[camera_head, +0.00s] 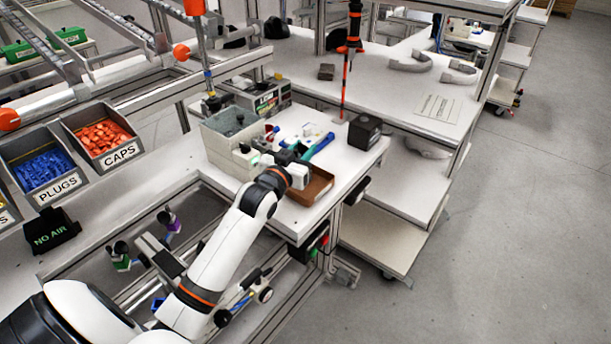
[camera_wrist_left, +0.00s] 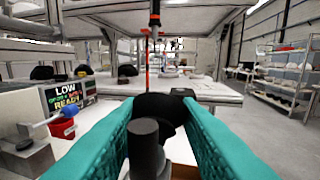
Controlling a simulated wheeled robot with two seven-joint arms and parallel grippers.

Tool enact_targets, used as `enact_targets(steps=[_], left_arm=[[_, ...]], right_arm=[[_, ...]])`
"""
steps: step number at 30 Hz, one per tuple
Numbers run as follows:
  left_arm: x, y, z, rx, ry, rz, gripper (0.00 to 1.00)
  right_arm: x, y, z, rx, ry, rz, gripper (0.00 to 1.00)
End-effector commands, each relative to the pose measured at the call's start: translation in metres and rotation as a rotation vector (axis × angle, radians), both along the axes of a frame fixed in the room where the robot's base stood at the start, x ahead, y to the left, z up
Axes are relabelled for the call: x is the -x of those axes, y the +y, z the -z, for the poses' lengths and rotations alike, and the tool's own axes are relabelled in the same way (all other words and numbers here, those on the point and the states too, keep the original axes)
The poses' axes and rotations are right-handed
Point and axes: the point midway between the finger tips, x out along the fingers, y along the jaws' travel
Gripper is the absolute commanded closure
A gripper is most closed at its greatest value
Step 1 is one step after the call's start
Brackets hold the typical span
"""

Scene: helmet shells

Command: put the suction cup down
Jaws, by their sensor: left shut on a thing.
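My left gripper (camera_head: 309,146) reaches over the small white table from the left. In the left wrist view its two teal fingers (camera_wrist_left: 160,130) are shut on a dark thing that I take to be the suction cup (camera_wrist_left: 145,146). A dark grey upright cylinder and a wider black part show between the fingers. I cannot tell clearly where one ends and the other begins. Its lower end is hidden, so I cannot tell whether it touches anything. In the head view the held thing is mostly hidden by the gripper. My right gripper is out of view.
A brown tray (camera_head: 322,184) lies near the table's front edge, beside my left wrist. A grey bin (camera_head: 215,143) is to the left and a black box (camera_head: 365,131) to the right. Bare white tabletop (camera_head: 352,158) shows at the right.

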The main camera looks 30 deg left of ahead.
Motion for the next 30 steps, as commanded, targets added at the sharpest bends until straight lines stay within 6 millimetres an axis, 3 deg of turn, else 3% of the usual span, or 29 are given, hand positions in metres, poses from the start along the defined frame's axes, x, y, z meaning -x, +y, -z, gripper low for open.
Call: enact_targets(steps=[4,15,28,29,30], left_arm=[[0.001,-0.001,0.028,0.002,0.003,0.0,0.92],[0.001,-0.002,0.072,0.0,0.002,0.001,0.92],[0.001,-0.002,0.082,0.0,-0.001,0.001,0.92],[0.001,-0.002,0.081,-0.001,-0.001,0.001,0.65],[0.001,-0.002,0.081,-0.001,-0.001,0.001,0.58]], right_arm=[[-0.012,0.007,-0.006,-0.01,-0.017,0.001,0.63],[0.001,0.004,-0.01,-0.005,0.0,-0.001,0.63],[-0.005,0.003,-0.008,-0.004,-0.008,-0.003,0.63],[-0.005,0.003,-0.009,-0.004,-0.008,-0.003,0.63],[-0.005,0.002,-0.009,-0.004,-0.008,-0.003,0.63]])
